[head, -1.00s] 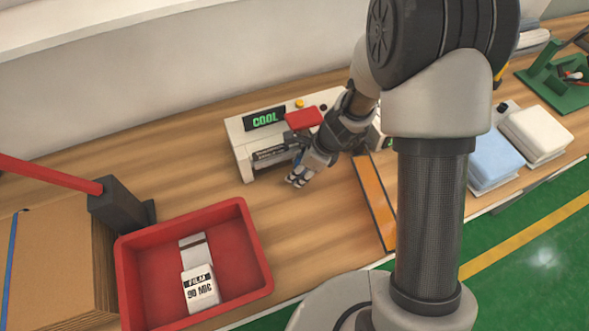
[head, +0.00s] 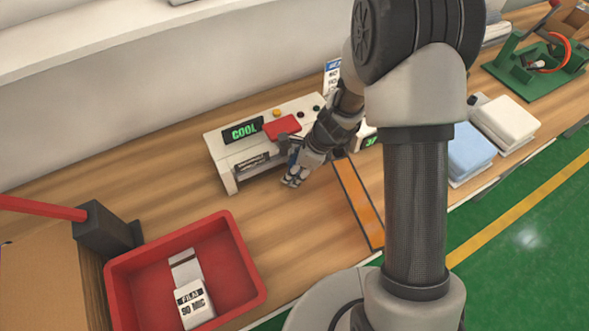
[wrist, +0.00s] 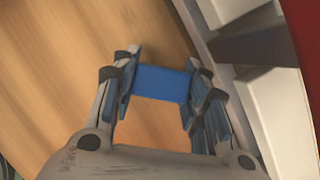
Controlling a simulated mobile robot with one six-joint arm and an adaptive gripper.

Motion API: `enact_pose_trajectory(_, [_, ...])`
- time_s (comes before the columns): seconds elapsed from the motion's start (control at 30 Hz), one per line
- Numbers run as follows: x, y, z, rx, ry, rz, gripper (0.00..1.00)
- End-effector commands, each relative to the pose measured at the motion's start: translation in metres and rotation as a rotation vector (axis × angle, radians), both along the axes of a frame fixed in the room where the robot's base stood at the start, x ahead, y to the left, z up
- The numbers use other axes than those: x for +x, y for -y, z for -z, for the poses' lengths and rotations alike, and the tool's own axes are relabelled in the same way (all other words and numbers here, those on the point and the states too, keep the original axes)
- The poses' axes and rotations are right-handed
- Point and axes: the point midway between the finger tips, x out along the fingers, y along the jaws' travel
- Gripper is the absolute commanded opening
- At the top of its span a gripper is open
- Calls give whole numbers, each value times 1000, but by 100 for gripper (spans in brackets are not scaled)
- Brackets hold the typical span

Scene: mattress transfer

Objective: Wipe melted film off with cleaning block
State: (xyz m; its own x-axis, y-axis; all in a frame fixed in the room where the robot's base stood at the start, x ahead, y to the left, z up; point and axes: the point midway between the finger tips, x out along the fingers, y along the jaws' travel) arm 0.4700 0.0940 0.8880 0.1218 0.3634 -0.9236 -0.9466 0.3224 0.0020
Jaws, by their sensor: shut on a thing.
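My gripper (head: 292,180) is at the front of the white sealing machine (head: 227,176), near the right part of its dark front bar (head: 252,162). In the wrist view my gripper (wrist: 160,85) is shut on a blue block (wrist: 162,83), which spans the gap between the two fingertips. The machine's display (head: 243,131) reads COOL in green, and a red pad (head: 282,126) sits on its top. The machine's pale edge also shows in the wrist view (wrist: 222,90), to the right of the fingers. I cannot make out any melted film; the arm hides part of the machine.
A red bin (head: 240,245) holding a white box marked FILM 90 MIC (head: 193,303) stands at the front left. An orange strip (head: 358,205) lies right of the gripper. Folded blue (head: 468,158) and white (head: 508,122) stacks lie farther right. Bare wood lies between bin and machine.

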Motion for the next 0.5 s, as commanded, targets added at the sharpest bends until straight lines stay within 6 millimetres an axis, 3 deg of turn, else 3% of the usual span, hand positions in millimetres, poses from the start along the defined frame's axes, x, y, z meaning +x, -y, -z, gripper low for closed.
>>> enact_pose_trajectory(0.1, [0,0,-17,1,2,-1,3])
enact_pose_trajectory(0.5, [0,0,-54,1,1,0,3])
